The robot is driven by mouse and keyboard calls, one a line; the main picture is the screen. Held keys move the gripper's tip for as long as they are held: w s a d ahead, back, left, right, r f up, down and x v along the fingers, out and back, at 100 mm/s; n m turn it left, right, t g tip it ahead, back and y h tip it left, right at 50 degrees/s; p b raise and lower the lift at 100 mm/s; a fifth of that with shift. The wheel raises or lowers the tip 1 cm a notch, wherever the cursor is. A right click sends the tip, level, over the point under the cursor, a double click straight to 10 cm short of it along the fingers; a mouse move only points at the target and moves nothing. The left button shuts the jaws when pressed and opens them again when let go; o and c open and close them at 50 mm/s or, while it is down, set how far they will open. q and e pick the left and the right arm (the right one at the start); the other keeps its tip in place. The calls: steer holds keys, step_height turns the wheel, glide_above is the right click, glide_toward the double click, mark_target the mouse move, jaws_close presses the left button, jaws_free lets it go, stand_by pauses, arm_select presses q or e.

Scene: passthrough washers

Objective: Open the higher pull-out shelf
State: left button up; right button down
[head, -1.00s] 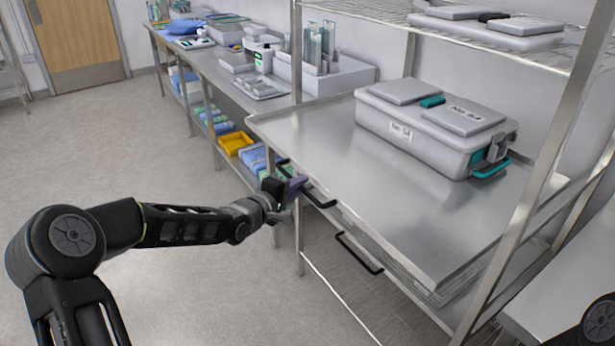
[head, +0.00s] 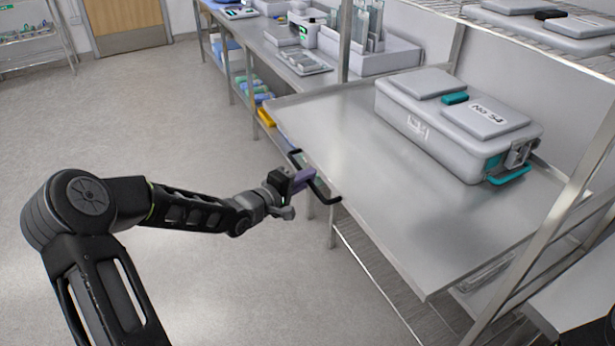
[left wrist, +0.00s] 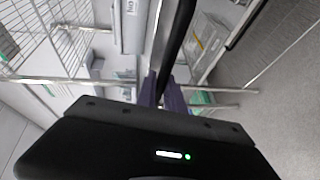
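The higher pull-out shelf (head: 330,140) is a flat steel tray, well out of its rack toward me. Its black bar handle (head: 325,193) is on the front edge. My left gripper (head: 301,180), with purple fingertips, is at this handle and appears shut around it. In the left wrist view, the dark handle bar (left wrist: 175,45) runs between the purple fingertips of my left gripper (left wrist: 163,97). The shelf hides the lower shelf's handle in the head view. My right gripper is out of view.
A grey case (head: 440,125) with teal latches sits on the shelf. A steel rack post (head: 540,250) stands to the right. A bench (head: 275,55) with lab items is behind. The floor (head: 180,120) on the left is clear.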

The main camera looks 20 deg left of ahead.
arm_select(q)
steer(key=o, duration=0.5)
steer(key=shift+c, duration=0.2)
steer(key=v, duration=0.7)
steer(key=shift+s, duration=0.35)
steer(key=shift+a, duration=0.1)
